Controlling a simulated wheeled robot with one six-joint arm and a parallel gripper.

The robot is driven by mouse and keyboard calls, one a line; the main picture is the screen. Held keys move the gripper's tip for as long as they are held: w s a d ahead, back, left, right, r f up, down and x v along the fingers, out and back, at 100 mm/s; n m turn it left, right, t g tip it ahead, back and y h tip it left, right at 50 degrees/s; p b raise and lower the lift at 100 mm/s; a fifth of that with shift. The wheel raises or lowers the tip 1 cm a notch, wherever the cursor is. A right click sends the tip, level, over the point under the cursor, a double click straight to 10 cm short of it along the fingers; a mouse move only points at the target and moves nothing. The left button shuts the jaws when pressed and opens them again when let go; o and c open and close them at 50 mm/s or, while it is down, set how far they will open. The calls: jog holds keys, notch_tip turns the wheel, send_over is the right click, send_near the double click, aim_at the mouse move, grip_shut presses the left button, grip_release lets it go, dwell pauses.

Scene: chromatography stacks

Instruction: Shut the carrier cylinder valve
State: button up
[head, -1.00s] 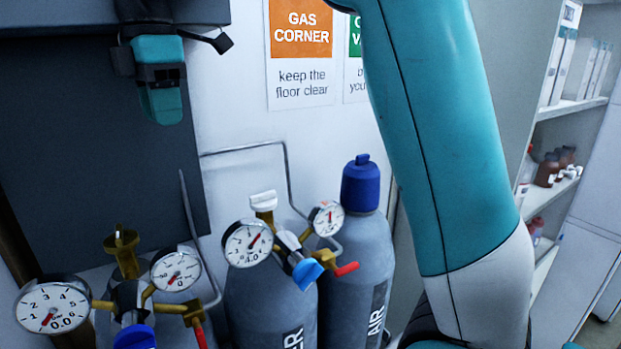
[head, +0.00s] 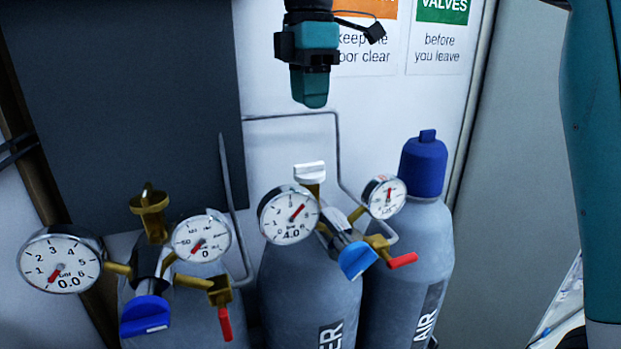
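The carrier cylinder (head: 300,300) is the grey middle one, its label partly cut off to "ER". On its top is a white valve knob (head: 310,172) on a brass stem. Its large gauge (head: 289,214) reads 4.0, with the needle off the zero end. A blue regulator knob (head: 357,260) and a red lever (head: 402,261) sit to its right. My gripper (head: 311,100) hangs pointing down above the white knob in the picture, apart from it. I see it from the side, so the gap between its fingers does not show. Nothing visible hangs from it.
A cylinder marked AIR (head: 415,250) with a blue cap (head: 424,165) stands close on the right. On the left is another regulator with a brass valve knob (head: 149,205) and a gauge (head: 62,263) at 0.0. A thin metal pipe (head: 290,116) runs along the wall behind.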

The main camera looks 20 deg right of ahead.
aim_at(309, 164)
notch_tip(309, 164, down, 11)
jog(key=b, duration=0.9)
jog(key=shift+b, duration=0.35)
jog(key=shift+r, duration=0.1)
grip_shut()
